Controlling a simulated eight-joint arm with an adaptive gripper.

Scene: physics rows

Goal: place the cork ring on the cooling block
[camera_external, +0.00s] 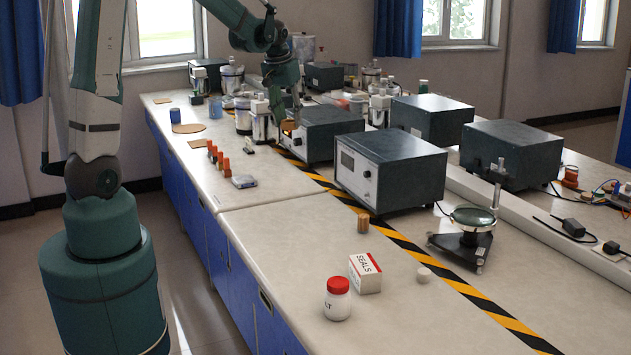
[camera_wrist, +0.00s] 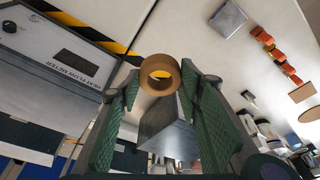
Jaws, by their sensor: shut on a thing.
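The cork ring (camera_wrist: 160,74) is a brown ring with its hole facing the wrist camera. My gripper (camera_wrist: 161,80) is shut on it, one green finger on each side at the fingertips. In the external view my gripper (camera_external: 285,116) points down by the left end of a dark instrument box, and the ring shows there as a small orange-brown patch (camera_external: 289,126). A grey metal block, likely the cooling block (camera_wrist: 168,130), shows between the fingers in the wrist view, just below the ring in the picture. I cannot tell the gap between them. I cannot make the block out in the external view.
A heat flow meter box (camera_wrist: 50,60) stands close beside my gripper at the left of the wrist view. A metal flask (camera_external: 262,126) stands close to its left in the external view. Orange pieces (camera_external: 218,158) and a flat grey box (camera_external: 244,181) lie on the bench nearer the camera.

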